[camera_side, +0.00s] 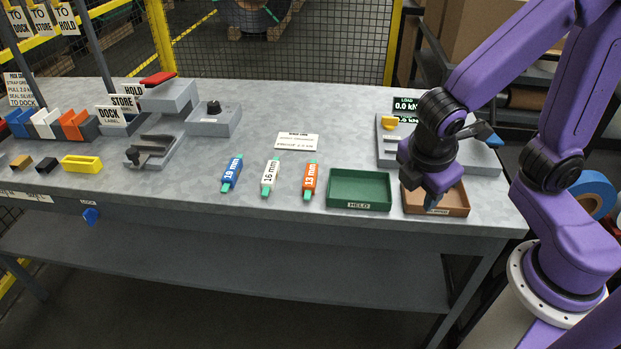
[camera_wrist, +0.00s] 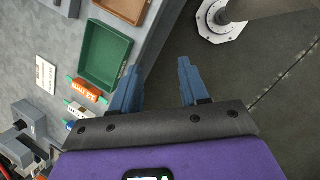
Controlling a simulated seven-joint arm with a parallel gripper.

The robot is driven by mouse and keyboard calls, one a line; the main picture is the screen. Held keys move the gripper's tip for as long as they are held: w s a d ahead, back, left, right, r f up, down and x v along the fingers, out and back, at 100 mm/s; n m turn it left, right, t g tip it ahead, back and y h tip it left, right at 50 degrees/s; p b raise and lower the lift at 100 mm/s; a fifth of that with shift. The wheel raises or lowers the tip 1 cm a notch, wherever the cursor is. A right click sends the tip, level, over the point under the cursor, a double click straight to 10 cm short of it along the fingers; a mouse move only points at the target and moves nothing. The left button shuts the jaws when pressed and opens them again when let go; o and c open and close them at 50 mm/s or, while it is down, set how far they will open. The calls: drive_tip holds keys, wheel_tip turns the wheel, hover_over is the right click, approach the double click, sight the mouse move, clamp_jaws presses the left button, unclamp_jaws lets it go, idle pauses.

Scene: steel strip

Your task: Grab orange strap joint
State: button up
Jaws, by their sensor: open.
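The orange strap joint (camera_side: 309,181), marked 13 mm with green ends, lies on the bench just left of the green tray. It also shows in the wrist view (camera_wrist: 88,90), left of my gripper. A white joint (camera_side: 270,177) marked 16 mm and a blue joint (camera_side: 231,173) marked 19 mm lie to its left in the side view. My gripper (camera_side: 434,202) is over the brown tray, well to the right of the orange joint. In the wrist view my gripper (camera_wrist: 158,82) has its two blue fingers wide apart with nothing between them.
The green tray (camera_side: 359,206) marked HELD sits between the orange joint and the brown tray (camera_side: 465,212). A grey device with a load display (camera_side: 405,104) stands behind. A small placard (camera_side: 297,142) lies behind the joints. Grey fixtures (camera_side: 167,98) stand at left.

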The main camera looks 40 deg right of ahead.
drive_tip(key=w+a+f+n+t+h, duration=0.35)
drive_tip(key=w+a+n, duration=0.2)
drive_tip(key=w, duration=0.45)
drive_tip(key=n+t+h, duration=0.2)
drive_tip(key=n+t, duration=0.2)
drive_tip(key=n, duration=0.1)
approach(311, 173)
drive_tip(key=x, duration=0.8)
drive_tip(key=shift+w+d+f, duration=0.15)
drive_tip(key=shift+w+d, duration=0.05)
drive_tip(key=shift+w, duration=0.05)
drive_tip(key=c, duration=0.8)
